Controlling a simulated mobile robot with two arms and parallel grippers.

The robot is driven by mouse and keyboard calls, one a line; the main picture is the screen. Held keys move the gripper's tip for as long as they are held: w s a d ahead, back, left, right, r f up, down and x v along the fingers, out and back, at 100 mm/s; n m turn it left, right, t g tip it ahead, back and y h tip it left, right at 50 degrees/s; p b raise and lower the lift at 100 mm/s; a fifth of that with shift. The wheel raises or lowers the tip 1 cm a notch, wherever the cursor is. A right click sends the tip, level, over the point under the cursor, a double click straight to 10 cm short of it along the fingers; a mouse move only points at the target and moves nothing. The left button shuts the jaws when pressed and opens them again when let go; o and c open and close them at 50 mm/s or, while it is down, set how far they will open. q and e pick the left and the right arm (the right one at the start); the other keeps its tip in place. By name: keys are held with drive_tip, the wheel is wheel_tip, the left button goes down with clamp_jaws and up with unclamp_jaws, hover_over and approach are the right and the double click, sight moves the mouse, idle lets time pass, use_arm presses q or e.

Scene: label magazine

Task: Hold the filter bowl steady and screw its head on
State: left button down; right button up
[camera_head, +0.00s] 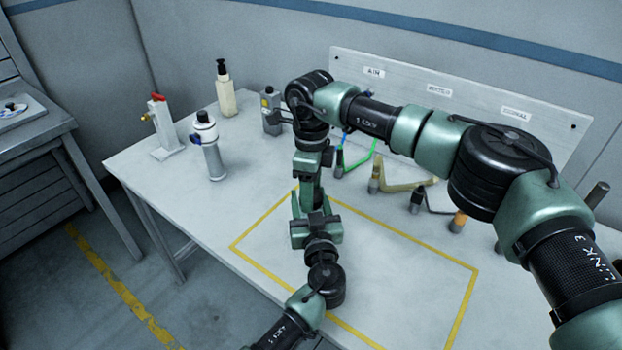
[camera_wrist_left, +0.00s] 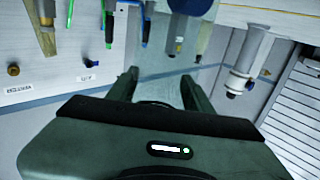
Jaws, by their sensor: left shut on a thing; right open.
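My right gripper (camera_head: 306,190) hangs from its arm over the back of the yellow-outlined area. It is open; its fingertips are hard to make out. My left arm comes in from the bottom of the head view and meets it there. In the left wrist view my left gripper (camera_wrist_left: 160,85) has its fingers apart, one on each side of a pale see-through shape that looks like the filter bowl (camera_wrist_left: 163,62). In the head view the arms hide the bowl. I cannot tell where the filter head is or whether it touches the bowl.
A white-topped grey cylinder (camera_head: 213,160), a block with a red lever (camera_head: 163,130), a pump bottle (camera_head: 225,98) and a grey item with a yellow label (camera_head: 269,112) stand at the back left. A labelled board (camera_head: 470,98) stands behind several coloured hooked items. The outlined area's right is clear.

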drive_tip(key=shift+f, duration=0.15)
drive_tip(key=shift+c, duration=0.4)
clamp_jaws()
drive_tip(key=shift+o, duration=2.1)
unclamp_jaws()
wheel_tip(320, 180, up, 12)
